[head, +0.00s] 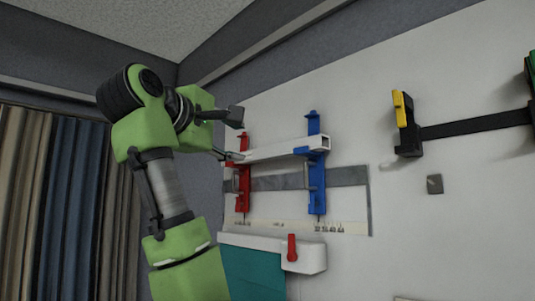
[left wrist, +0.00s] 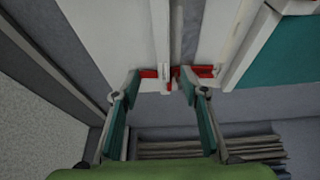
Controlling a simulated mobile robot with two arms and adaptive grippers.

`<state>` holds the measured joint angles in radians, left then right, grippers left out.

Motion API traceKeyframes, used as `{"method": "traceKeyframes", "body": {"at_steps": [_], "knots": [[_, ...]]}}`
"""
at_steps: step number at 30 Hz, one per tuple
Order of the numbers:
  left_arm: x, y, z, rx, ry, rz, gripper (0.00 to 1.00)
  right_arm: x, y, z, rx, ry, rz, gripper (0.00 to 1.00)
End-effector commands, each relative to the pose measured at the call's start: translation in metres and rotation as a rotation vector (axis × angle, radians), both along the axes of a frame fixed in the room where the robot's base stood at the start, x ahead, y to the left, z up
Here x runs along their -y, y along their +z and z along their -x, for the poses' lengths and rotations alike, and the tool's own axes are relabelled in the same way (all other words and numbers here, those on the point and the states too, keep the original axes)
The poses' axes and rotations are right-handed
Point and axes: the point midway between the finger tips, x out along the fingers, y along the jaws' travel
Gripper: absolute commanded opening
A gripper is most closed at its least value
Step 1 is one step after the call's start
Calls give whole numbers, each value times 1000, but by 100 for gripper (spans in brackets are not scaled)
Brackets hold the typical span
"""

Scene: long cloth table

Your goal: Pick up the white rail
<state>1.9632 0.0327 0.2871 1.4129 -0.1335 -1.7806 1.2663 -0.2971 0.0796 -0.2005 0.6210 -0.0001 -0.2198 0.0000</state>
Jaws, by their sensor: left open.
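The white rail (head: 275,149) rests across a red bracket (head: 243,185) and a blue bracket (head: 316,180) on the wall in the head view. My left gripper (head: 229,137) is open at the rail's left end, with one finger above and one near the rail's level. In the left wrist view, the rail (left wrist: 160,38) runs down from the top toward the gap between my open fingers (left wrist: 160,80). The red bracket (left wrist: 205,71) lies just beyond the fingertips. I cannot tell whether a finger touches the rail. My right gripper is out of view.
A grey metal strip (head: 350,175) runs behind the brackets. Below is a white housing (head: 310,262) with a red lever (head: 291,247) and a teal sheet (head: 255,275). A black bar (head: 470,125) with a yellow-tipped clamp (head: 400,108) is at right. Curtains (head: 75,190) hang at left.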

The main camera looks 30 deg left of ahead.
Motion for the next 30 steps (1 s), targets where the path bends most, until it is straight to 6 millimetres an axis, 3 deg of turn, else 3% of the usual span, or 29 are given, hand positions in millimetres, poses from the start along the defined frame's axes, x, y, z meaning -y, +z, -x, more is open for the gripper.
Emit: {"method": "traceKeyframes", "body": {"at_steps": [9, 17, 24, 30], "knots": [[-2, 3, -62, -6, -1, -2, 40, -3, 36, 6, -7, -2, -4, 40], [-2, 0, -81, -3, 0, -3, 40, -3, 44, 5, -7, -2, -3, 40], [4, 1, -108, -4, -1, -4, 40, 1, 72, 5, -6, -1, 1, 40], [3, -2, -128, -3, -1, -4, 40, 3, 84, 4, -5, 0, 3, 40]]}}
